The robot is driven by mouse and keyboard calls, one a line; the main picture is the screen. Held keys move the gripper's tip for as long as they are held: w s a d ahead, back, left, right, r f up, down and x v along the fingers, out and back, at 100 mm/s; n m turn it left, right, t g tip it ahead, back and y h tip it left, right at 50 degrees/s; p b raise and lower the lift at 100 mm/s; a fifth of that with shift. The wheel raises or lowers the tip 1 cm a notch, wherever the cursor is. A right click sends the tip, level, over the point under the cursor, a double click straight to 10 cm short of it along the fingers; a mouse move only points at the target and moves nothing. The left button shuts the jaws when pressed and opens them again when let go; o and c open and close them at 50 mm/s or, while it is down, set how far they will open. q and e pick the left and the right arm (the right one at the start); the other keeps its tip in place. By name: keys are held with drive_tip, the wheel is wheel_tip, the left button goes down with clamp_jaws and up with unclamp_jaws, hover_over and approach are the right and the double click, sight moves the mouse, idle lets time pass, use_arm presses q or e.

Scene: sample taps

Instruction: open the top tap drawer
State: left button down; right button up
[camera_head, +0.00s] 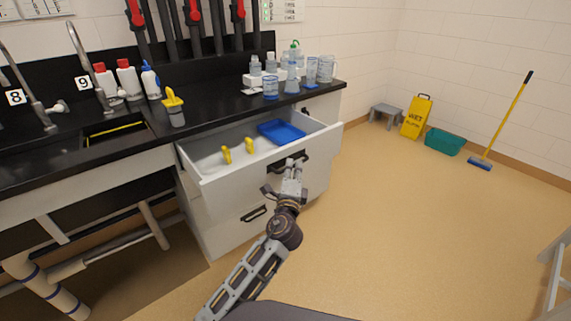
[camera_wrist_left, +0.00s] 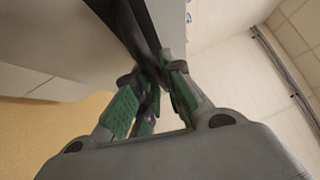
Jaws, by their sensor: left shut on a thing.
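The top drawer (camera_head: 228,191) is pulled out from the white cabinet under the black counter. Inside it lie a blue tray (camera_head: 283,131) and two yellow items (camera_head: 249,146). My left gripper (camera_head: 293,170) is at the drawer's black handle (camera_head: 284,162) on the front panel. In the left wrist view the green-padded fingers (camera_wrist_left: 150,88) are shut on the dark handle (camera_wrist_left: 124,22). The white drawer front (camera_wrist_left: 55,45) shows beside them. My right gripper is not in view.
Bottles and beakers (camera_head: 292,76) stand on the counter (camera_head: 210,113) above the drawer. A lower drawer handle (camera_head: 253,214) is below. The floor (camera_head: 410,210) to the right is clear, with a yellow sign (camera_head: 416,117) and teal bin (camera_head: 445,142) farther back.

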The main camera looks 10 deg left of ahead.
use_arm(q)
drive_tip(key=shift+s+d, duration=0.4)
drive_tip(key=shift+d, duration=0.1)
drive_tip(key=c, duration=1.5)
unclamp_jaws()
drive_tip(key=shift+r, duration=0.15)
